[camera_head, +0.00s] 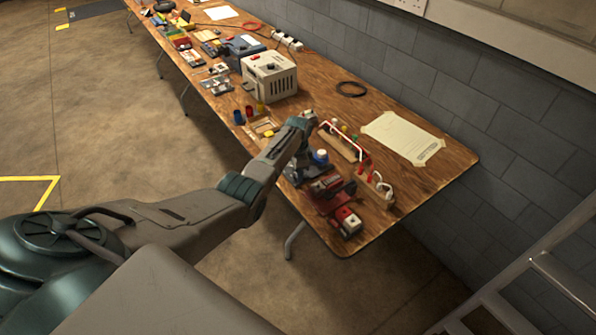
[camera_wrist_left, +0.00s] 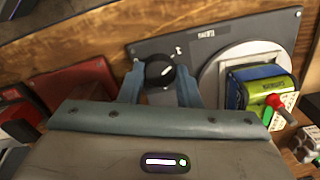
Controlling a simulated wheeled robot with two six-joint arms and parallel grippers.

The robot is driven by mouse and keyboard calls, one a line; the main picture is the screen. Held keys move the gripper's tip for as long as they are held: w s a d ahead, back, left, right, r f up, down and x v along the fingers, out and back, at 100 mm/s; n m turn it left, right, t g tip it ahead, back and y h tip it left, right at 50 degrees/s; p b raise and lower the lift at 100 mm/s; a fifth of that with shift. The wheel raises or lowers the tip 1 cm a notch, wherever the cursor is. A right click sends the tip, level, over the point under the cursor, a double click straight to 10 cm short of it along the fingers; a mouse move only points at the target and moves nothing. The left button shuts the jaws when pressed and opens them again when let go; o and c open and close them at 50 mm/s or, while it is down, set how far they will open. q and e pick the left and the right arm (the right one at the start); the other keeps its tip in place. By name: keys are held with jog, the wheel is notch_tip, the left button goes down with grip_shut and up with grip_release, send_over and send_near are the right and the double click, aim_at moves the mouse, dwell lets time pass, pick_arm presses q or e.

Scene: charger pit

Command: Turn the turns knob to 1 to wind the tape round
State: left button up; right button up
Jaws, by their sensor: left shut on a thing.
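The black turns knob (camera_wrist_left: 158,73) stands on a dark grey plate (camera_wrist_left: 262,30) in the left wrist view. A pale pointer mark shows on its top; the number it points at is too small to tell. My left gripper (camera_wrist_left: 160,82) is shut on the knob, one blue-grey finger on each side. To the right on the plate is a pale disc (camera_wrist_left: 214,72) with a blue, green and yellow block (camera_wrist_left: 257,84) by it. In the head view my left gripper (camera_head: 294,163) reaches down at the table's front edge and hides the knob. My right gripper is not in view.
A red device (camera_head: 328,192) stands close on the near side. Wooden holders with red and white leads (camera_head: 372,185) stand behind, towards the wall. A taped paper sheet (camera_head: 403,137) lies at the back right. A cream box (camera_head: 269,76) stands further along the wooden table (camera_head: 325,95).

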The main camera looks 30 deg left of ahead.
pick_arm(q)
jog(key=shift+r+m, duration=0.1)
jog(key=shift+m, duration=0.9)
jog(key=shift+w, duration=0.1)
jog(key=o, duration=1)
jog(key=shift+c, duration=0.2)
notch_tip(320, 180, up, 11)
jog(key=shift+b, duration=0.4)
